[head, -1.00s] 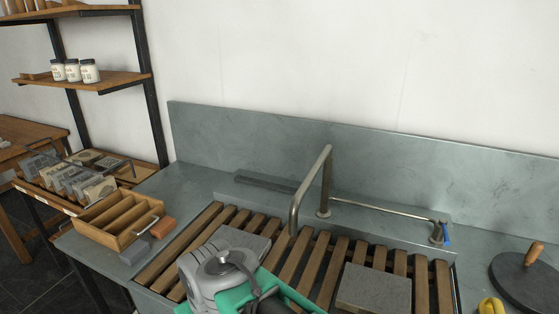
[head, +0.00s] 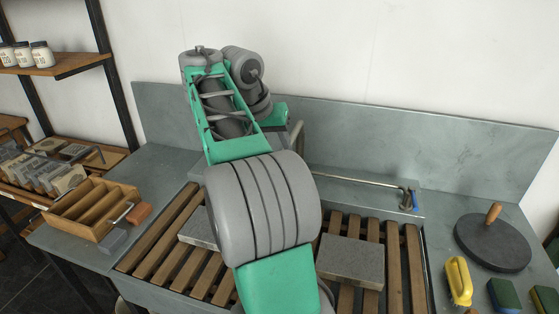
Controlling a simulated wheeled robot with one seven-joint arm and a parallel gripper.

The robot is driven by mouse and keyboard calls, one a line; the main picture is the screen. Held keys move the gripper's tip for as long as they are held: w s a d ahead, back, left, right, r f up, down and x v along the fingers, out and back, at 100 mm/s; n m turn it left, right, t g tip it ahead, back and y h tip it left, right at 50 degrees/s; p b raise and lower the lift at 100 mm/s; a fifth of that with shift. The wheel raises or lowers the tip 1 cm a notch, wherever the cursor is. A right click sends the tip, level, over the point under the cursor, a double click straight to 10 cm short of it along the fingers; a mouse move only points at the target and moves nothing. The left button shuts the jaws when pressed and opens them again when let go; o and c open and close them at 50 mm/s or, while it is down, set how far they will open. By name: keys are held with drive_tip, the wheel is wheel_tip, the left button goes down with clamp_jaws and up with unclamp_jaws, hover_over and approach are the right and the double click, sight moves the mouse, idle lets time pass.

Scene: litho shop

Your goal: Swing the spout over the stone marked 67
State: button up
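The spout (head: 298,138) is a bent metal tube at the back of the sink, mostly hidden behind my arm; only a bit of its upper part shows. Two grey stones lie on the wooden slats: the right stone (head: 350,261) is in plain view, and the left stone (head: 198,229) is partly covered by my arm. I can read no number on either stone. My arm rises across the middle of the view and reaches toward the spout. My gripper's fingers are hidden behind the arm, so I cannot tell whether they touch the spout.
A thin pipe with a blue-handled tap (head: 409,195) runs along the back ledge. A wooden slotted box (head: 93,209) stands at left. A dark round disc with a wooden knob (head: 492,242), a yellow-handled brush (head: 459,280) and sponges (head: 503,295) lie at right. A backsplash (head: 470,153) closes the rear.

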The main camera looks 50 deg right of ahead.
drive_tip(key=b+x, duration=0.1)
drive_tip(key=x, duration=0.2)
drive_tip(key=shift+c, duration=0.4)
clamp_jaws()
idle(1.0)
